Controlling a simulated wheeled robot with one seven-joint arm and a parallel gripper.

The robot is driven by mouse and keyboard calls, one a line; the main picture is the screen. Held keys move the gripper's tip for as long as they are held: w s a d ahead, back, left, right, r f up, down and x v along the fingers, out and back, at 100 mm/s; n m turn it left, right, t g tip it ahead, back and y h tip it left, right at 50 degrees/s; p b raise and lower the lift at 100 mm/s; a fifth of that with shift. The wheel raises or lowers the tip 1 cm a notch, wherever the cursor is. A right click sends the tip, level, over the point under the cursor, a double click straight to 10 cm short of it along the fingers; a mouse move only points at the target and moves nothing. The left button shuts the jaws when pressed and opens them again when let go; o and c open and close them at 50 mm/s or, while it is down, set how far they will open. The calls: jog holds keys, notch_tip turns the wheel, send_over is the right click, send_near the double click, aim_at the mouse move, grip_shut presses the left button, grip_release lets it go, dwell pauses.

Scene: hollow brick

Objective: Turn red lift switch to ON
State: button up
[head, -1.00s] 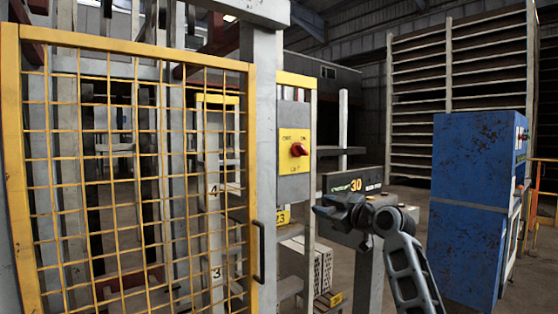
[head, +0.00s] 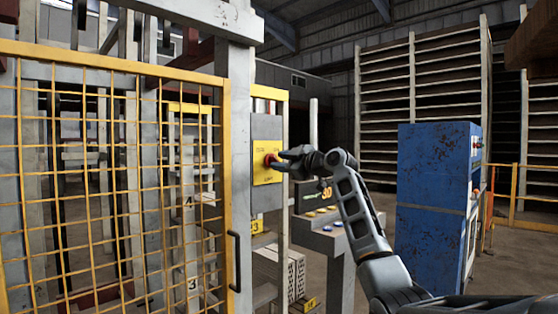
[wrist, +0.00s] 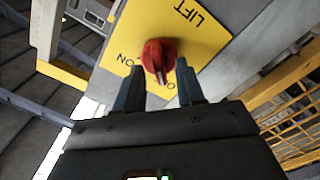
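The red lift switch (head: 270,160) is a round red knob on a yellow plate (head: 264,174) fixed to a grey box on a post. The wrist view shows the red knob (wrist: 159,57) close up, with a pale pointer mark and the words LIFT and ON upside down on the yellow plate (wrist: 207,50). My gripper (head: 280,160) is at the knob from the right. In the wrist view its two fingers (wrist: 158,82) are apart, with the knob just beyond and between their tips. I cannot tell whether they touch it.
A yellow mesh gate (head: 110,180) with a dark handle stands left of the switch. A console (head: 335,228) with several coloured buttons is below my arm. A blue cabinet (head: 432,205) stands to the right. Tall racks (head: 425,100) are behind.

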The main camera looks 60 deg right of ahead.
jog(key=shift+w+d, duration=0.2)
jog(key=shift+w, duration=0.4)
grip_shut()
